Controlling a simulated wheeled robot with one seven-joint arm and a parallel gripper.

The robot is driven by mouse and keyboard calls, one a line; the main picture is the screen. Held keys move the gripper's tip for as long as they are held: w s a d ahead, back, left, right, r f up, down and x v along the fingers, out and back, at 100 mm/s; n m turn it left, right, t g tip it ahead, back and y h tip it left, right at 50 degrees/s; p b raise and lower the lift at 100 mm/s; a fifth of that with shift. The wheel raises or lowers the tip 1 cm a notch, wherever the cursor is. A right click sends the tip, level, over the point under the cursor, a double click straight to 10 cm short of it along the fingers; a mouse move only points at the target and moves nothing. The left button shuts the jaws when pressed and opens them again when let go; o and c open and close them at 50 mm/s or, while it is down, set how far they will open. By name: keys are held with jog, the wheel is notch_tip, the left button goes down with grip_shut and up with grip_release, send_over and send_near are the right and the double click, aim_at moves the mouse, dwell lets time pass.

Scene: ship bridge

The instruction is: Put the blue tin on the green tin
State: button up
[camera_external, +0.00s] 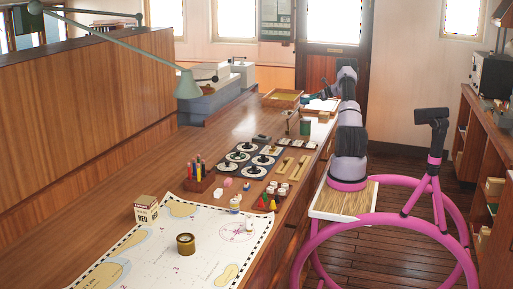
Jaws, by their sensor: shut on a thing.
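My gripper (308,98) is at the end of my arm, above the right edge of the long wooden desk near its far half. It is small in the picture and its fingers are hard to make out. A dark blue-teal shape (304,100) at its tip looks like the blue tin, held in the jaws. The green tin (305,127) stands upright on the desk below the gripper, apart from the held thing. The exact gap and sideways offset between the two cannot be told from this view.
A thin upright object (289,122) stands left of the green tin. A wooden tray (282,98) lies behind. Round dials (245,157) and brass strips (292,167) lie nearer. A chart (200,248) with a brass pot (186,244) covers the front. A lamp arm (120,41) crosses the left.

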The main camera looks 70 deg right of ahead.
aim_at(309, 120)
jog(key=shift+s+d+f, duration=0.15)
jog(key=shift+s+d, duration=0.05)
jog(key=shift+s, duration=0.15)
notch_tip(309, 120, down, 10)
jog(key=shift+r, duration=0.2)
jog(key=o, duration=1.3)
jog(key=shift+f, duration=0.15)
jog(key=shift+s+r, duration=0.3)
jog(key=shift+s, duration=0.05)
jog(key=v, duration=1.1)
jog(key=shift+s+r, duration=0.1)
